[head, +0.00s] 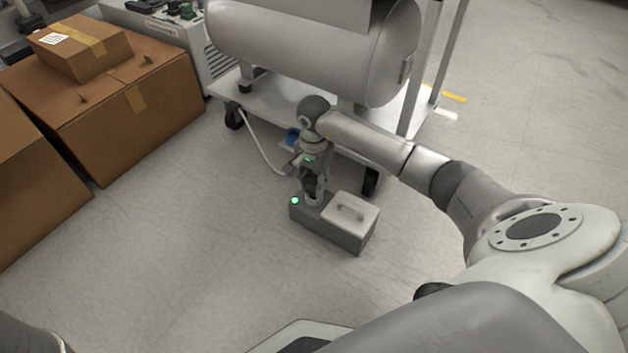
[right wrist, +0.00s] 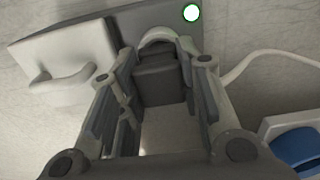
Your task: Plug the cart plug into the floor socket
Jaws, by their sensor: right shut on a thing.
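The floor socket (head: 335,235) is a dark grey box on the floor with a pale lid with a handle (head: 352,210) on its right part and a lit green lamp (head: 295,200) at its left end. My right gripper (head: 311,188) points down over the left part of the box. In the right wrist view its fingers (right wrist: 160,95) are shut on the grey cart plug (right wrist: 158,85). The plug is at the pale round collar (right wrist: 158,36) of the socket; how deep it sits is hidden. The lamp glows green there too (right wrist: 191,13). My left gripper is out of view.
The cart (head: 240,97) with a large grey tank (head: 300,40) stands just behind the socket. A white cable (head: 262,150) hangs from it towards my right gripper. Cardboard boxes (head: 130,110) stand at the left. The floor left and in front is clear.

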